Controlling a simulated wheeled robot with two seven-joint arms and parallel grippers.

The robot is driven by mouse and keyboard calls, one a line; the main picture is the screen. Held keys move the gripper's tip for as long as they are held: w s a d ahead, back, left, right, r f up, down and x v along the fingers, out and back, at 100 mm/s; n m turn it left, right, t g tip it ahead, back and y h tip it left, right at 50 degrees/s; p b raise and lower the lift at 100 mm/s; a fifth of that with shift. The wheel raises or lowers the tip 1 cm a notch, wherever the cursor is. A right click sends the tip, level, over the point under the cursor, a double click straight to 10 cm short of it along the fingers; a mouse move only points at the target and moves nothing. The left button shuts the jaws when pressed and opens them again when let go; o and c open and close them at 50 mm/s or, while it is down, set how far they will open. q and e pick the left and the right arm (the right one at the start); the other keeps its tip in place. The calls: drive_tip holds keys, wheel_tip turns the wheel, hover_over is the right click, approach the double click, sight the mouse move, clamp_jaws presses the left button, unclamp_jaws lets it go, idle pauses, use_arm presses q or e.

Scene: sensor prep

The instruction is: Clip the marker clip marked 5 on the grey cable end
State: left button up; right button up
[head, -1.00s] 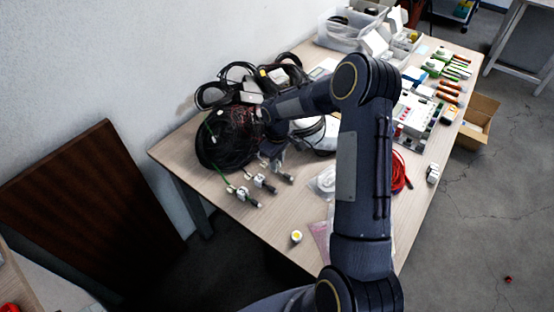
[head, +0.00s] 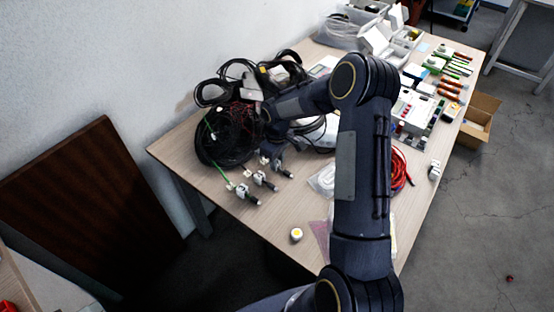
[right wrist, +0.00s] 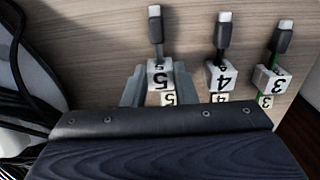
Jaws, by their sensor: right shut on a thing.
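The marker clip marked 5 (right wrist: 160,75) is a small white block with a black 5, below a dark grey cable plug in the right wrist view. A smaller white face with a 5 (right wrist: 168,98) shows just under it. My right gripper (right wrist: 160,82) has one finger on each side of the block and is shut on it. In the head view, the right gripper (head: 271,153) is low over the table, partly hidden by my arm, at the farthest of three cable ends (head: 282,168). I cannot tell whether the clip is fully seated on the cable. My left gripper is out of view.
Similar blocks marked 4 (right wrist: 222,77) and 3 (right wrist: 270,80) sit at neighbouring cable ends, close to the right finger. A black cable pile (head: 222,145) lies behind the gripper. The table's (head: 262,225) front left part is mostly clear, with a small yellow-and-white round item (head: 296,235).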

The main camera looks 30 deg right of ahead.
drive_tip(key=o, duration=1)
drive_tip(key=shift+r, duration=0.1)
drive_tip(key=shift+r+p, duration=1.75)
drive_tip(key=shift+r, duration=1.1)
